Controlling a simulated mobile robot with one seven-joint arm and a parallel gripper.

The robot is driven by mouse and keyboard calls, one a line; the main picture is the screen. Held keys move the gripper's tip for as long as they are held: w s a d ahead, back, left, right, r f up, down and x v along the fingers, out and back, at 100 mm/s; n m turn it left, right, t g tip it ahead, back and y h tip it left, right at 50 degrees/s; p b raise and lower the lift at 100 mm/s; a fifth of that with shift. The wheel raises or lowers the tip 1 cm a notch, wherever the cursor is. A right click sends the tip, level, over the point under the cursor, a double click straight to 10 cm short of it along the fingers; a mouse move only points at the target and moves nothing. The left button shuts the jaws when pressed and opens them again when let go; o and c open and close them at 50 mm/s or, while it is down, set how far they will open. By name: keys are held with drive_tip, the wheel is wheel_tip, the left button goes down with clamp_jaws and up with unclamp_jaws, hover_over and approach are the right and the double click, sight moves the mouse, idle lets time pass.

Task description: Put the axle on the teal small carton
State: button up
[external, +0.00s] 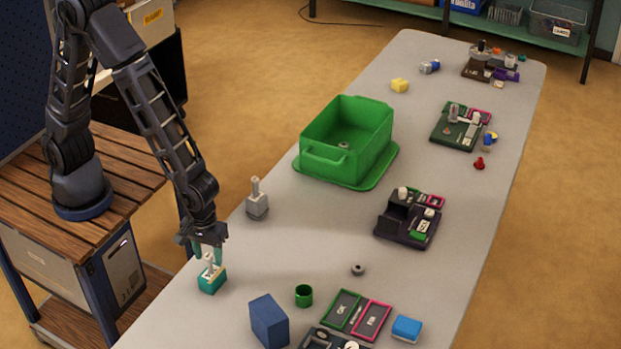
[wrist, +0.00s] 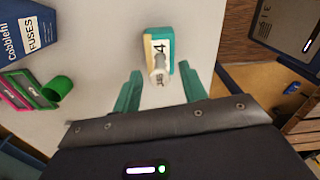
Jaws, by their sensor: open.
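The teal small carton (external: 211,284) stands near the table's left edge in the external view. It also shows at the top middle of the wrist view (wrist: 171,37), with a white label. A pale grey, shaft-like piece, which looks like the axle (wrist: 159,62), is at the carton's top, partly over the label. In the external view a pale upright piece (external: 208,261) shows there too. It appears to rest on the carton, but contact is hard to tell. My gripper (external: 209,252) is just above, its teal fingers (wrist: 162,82) apart on either side of the piece, apparently not touching it.
A blue box (external: 269,322) and green cup (external: 304,295) stand to the right. A grey block with a post (external: 257,200) stands behind. A green bin (external: 345,130) and dark fixtures (external: 408,218) are farther back. A small grey ring (external: 357,269) lies mid-table.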

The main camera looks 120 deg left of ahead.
sight(208, 255)
wheel_tip(208, 255, up, 9)
drive_tip(key=s+a+r+m+t, duration=0.2)
drive_tip(key=s+r+m, duration=0.85)
drive_tip(key=r, duration=0.55)
drive_tip(key=s+a+r+m+t, duration=0.1)
drive_tip(key=s+r+m, duration=0.2)
drive_tip(key=s, duration=0.5)
drive_tip(key=s+a+r+m+t, duration=0.1)
drive_tip(key=s+r+m, duration=0.3)
drive_tip(key=s, duration=0.5)
drive_tip(key=shift+m+t, duration=0.3)
drive_tip(key=shift+m, duration=0.75)
drive_tip(key=shift+r, duration=0.1)
